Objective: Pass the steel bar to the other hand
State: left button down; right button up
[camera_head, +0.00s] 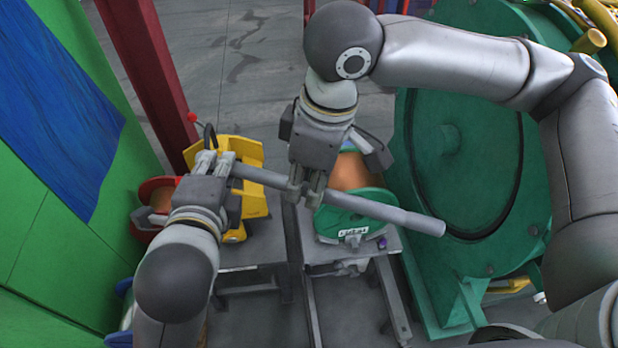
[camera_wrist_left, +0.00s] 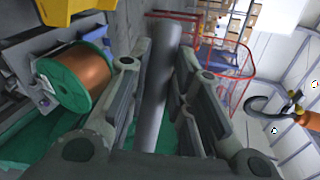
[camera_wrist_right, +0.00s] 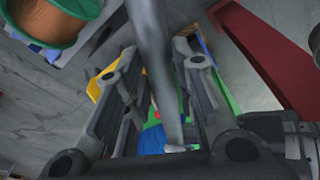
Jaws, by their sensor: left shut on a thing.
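The steel bar (camera_head: 385,211) is a long grey rod, slanting down to the right in the head view. My left gripper (camera_head: 216,163) is shut on it near its left end. In the left wrist view the bar (camera_wrist_left: 158,85) runs between the left fingers (camera_wrist_left: 165,95). My right gripper (camera_head: 306,192) comes down from above at about the bar's middle, its fingers on either side of the bar. In the right wrist view the bar (camera_wrist_right: 155,60) passes between the right fingers (camera_wrist_right: 160,95), with a gap visible on the left side, so this gripper looks open. The exact contact is hidden.
A green spool with copper wire (camera_head: 355,200) sits on a grey stand below the bar. A yellow machine part (camera_head: 250,155) and a red spool (camera_head: 148,207) are at left. A large green disc (camera_head: 465,150) stands close at right, a dark red post (camera_head: 150,75) at the back left.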

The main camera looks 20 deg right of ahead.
pick_arm(q)
jog(key=shift+r, duration=0.1)
pick_arm(e)
grip_shut()
pick_arm(q)
jog(key=c, duration=1.2)
grip_release()
pick_arm(e)
jog(key=shift+r, duration=0.1)
